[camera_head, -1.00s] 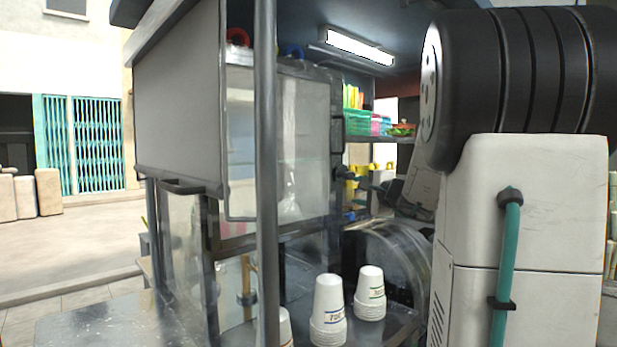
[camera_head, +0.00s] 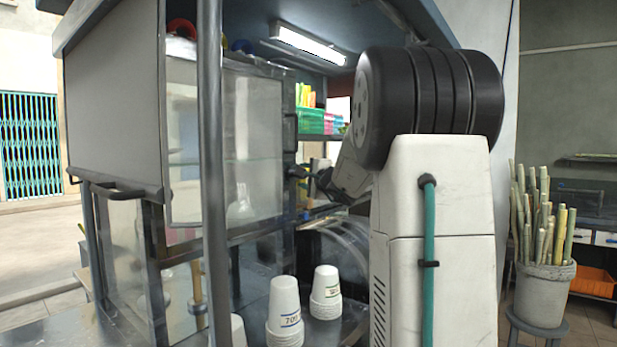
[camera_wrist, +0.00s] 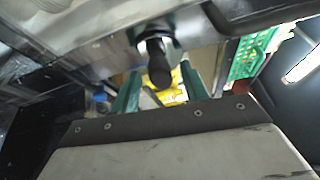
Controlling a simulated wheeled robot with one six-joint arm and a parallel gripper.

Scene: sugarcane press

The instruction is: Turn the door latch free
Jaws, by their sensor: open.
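The door latch shows as a dark knob (camera_wrist: 158,66) on a metal frame at the top centre of the wrist view. In the head view the latch (camera_head: 297,172) sits on the right edge of the glass door (camera_head: 262,140), below a dark vertical handle (camera_head: 290,132). The door looks closed. My gripper (camera_wrist: 160,74) is open, with its green fingers either side of the knob in the wrist view. I cannot tell whether they touch it or how deep it sits between them. In the head view my gripper (camera_head: 324,181) is beside the latch, its fingertips too small to make out.
Stacked white cups (camera_head: 326,290) stand on the counter below my arm. A metal post (camera_head: 210,200) rises in front of the cart. A green basket (camera_head: 311,121) sits on a shelf behind.

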